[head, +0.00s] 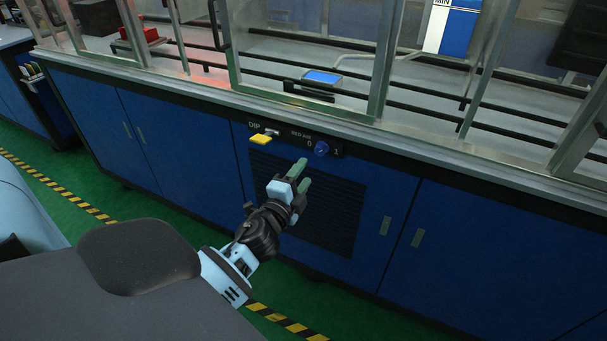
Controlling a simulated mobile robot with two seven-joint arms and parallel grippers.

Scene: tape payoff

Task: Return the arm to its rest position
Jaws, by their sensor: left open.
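My left gripper (301,176) is in the middle of the head view, at the end of my light-blue and black arm. Its two green fingers are apart with nothing between them. They point up toward a small panel (285,137) with a yellow lever (261,140) and a round blue knob (321,148). The knob sits just up and right of the fingertips; I cannot tell whether they touch the panel. The knob stands between the marks 0 and 1. My right gripper is not in view.
Blue cabinets (190,150) with a dark vent grille (335,215) stand close behind the gripper. A glazed enclosure with metal frames (310,102) rises above them. Green floor (100,205) with yellow-black tape (60,188) is open at the left.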

